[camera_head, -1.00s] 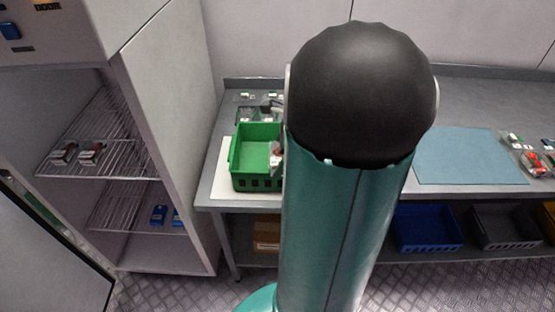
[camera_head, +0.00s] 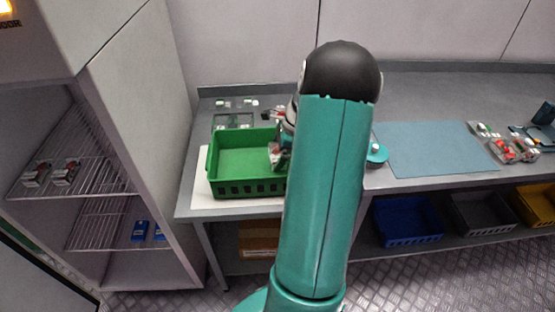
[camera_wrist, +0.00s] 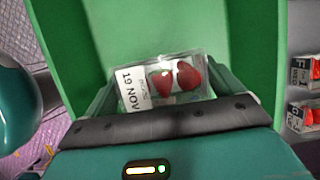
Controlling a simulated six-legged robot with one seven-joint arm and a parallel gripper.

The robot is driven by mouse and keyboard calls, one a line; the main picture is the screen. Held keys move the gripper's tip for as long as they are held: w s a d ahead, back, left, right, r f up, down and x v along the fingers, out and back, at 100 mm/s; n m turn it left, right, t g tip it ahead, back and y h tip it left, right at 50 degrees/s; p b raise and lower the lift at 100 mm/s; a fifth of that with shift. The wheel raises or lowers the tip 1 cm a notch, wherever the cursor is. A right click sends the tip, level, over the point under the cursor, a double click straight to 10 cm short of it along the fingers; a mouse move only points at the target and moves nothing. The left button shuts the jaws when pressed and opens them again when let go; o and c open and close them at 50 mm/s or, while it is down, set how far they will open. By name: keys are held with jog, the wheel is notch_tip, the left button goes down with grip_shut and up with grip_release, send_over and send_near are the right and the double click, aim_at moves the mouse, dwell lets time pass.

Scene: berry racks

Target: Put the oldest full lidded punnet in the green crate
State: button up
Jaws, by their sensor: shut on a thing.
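My gripper (camera_wrist: 158,95) is shut on a clear lidded punnet (camera_wrist: 178,78) in the wrist view. Red berries show through its lid, and a white label reads "19 NOV". The green crate (camera_wrist: 235,28) fills the background behind the punnet in that view. In the head view the green crate (camera_head: 250,188) stands on the left part of the bench, and its visible inside looks empty. The held punnet (camera_head: 276,155) shows at the crate's right side, by its rim. My arm hides most of the gripper there, and I cannot tell the punnet's exact height.
An open rack cabinet (camera_head: 140,110) at left holds punnets (camera_head: 64,172) on its upper shelf and blue items (camera_head: 140,231) below. A blue mat (camera_head: 430,150) and several punnets (camera_head: 512,150) lie on the right of the bench. Coloured bins, one blue (camera_head: 408,218), stand underneath.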

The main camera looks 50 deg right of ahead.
jog(key=shift+w+d+f, duration=0.1)
jog(key=shift+f, duration=1.55)
jog(key=shift+f, duration=0.15)
jog(key=o, duration=0.8)
